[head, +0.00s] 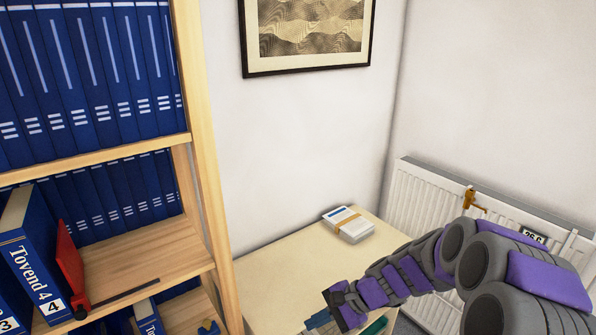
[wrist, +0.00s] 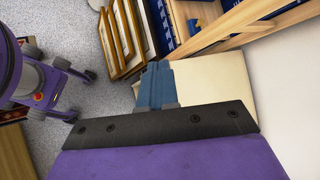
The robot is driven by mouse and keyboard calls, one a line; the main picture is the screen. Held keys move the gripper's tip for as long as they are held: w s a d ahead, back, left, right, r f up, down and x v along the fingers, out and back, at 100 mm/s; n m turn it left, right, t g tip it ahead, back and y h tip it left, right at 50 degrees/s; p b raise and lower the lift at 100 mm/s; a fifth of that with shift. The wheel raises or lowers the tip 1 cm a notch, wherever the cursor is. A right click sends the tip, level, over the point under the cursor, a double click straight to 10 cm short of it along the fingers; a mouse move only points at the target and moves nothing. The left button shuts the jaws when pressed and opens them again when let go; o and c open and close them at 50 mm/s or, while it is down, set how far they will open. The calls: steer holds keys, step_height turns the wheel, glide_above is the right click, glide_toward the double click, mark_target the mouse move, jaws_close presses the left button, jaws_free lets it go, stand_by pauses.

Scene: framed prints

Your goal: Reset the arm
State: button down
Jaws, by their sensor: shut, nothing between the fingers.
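My gripper (head: 318,321) is at the bottom of the head view, at the end of my purple and grey arm, which reaches in from the right. Its blue fingers are over or beside the front part of the pale table; the exact height cannot be told. In the wrist view my gripper (wrist: 157,82) shows its blue fingers close together, shut and empty. The lower edge of the head view cuts off the area below the fingers.
A pale table (head: 268,280) bears a strapped white bundle (head: 348,224). A wooden shelf (head: 207,150) with blue binders stands left; a white radiator (head: 425,205) is right. A framed print (head: 308,35) hangs on the wall. Several frames (wrist: 125,42) lean by the shelf.

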steer(key=s+d+r+n+h, duration=0.2)
steer(key=s+d+n+h, duration=0.1)
steer(key=s, duration=0.7)
steer(key=s+d+r+n+g+h, duration=0.1)
steer(key=s+d+r+n+h, duration=0.2)
steer(key=s, duration=0.6)
steer(key=s+d+r+n+h, duration=0.2)
steer(key=s+d+n+h, duration=0.1)
steer(key=s, duration=0.7)
steer(key=shift+s+d+r+n+g+h, duration=0.3)
steer(key=shift+d+n+g, duration=0.1)
steer(key=shift+n, duration=0.1)
